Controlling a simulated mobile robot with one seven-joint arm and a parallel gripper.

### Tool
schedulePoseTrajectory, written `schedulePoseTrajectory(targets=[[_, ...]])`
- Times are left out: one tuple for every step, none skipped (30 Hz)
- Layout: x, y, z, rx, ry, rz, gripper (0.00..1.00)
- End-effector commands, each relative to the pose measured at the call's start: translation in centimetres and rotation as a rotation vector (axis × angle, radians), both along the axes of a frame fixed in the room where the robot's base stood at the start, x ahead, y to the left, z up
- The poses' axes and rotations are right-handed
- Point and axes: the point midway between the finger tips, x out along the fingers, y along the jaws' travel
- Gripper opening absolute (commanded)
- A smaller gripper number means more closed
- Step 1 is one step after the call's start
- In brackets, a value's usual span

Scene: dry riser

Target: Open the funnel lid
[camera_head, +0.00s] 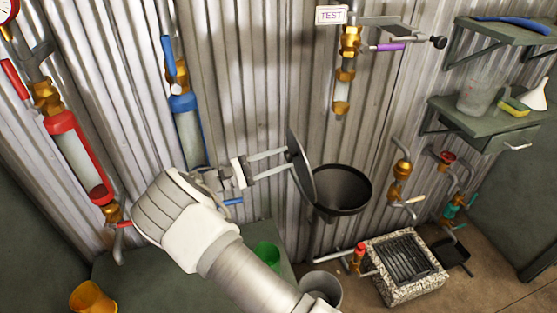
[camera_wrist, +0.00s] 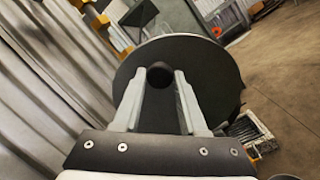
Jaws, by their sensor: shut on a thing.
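The funnel (camera_head: 345,188) is a dark, wide bowl mounted at the corrugated wall in the head view. Its round dark lid (camera_head: 301,168) stands raised and steeply tilted at the funnel's left rim, and the bowl's mouth is uncovered. My gripper (camera_head: 285,162) reaches the lid from the left. In the wrist view the lid (camera_wrist: 205,75) fills the middle, and my gripper (camera_wrist: 160,78) is shut on its round black knob (camera_wrist: 160,76). The funnel bowl is hidden behind the lid in the wrist view.
A stone-edged grated drain (camera_head: 405,262) sits on the floor at lower right. A green cup (camera_head: 267,254) and a yellow cup (camera_head: 93,297) stand below. Pipes with a red-framed cylinder (camera_head: 78,160) and a blue one (camera_head: 187,130) line the wall at left. Shelves (camera_head: 490,118) jut out at right.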

Motion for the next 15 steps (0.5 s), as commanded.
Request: schedulePoseTrajectory(targets=[[0.04,-0.03,-0.01,-0.002,-0.001,0.001,0.00],[0.04,-0.03,-0.01,-0.002,-0.001,0.001,0.00],[0.04,-0.03,-0.01,-0.002,-0.001,0.001,0.00],[0.04,-0.03,-0.01,-0.002,-0.001,0.001,0.00],[0.04,-0.03,0.01,-0.002,-0.001,0.001,0.00],[0.04,-0.03,0.01,-0.002,-0.001,0.001,0.00],[0.04,-0.04,0.01,-0.002,-0.001,0.001,0.00],[0.04,-0.03,0.01,-0.002,-0.001,0.001,0.00],[0.03,-0.04,0.00,-0.002,-0.001,0.001,0.00],[0.04,-0.04,0.00,-0.002,-0.001,0.001,0.00],[0.04,-0.04,0.00,-0.002,-0.001,0.001,0.00],[0.04,-0.04,0.00,-0.002,0.000,0.001,0.47],[0.04,-0.04,0.00,-0.001,0.000,0.000,0.52],[0.03,-0.04,0.00,-0.001,0.000,0.000,0.57],[0.03,-0.04,-0.01,-0.001,0.000,0.000,0.65]])
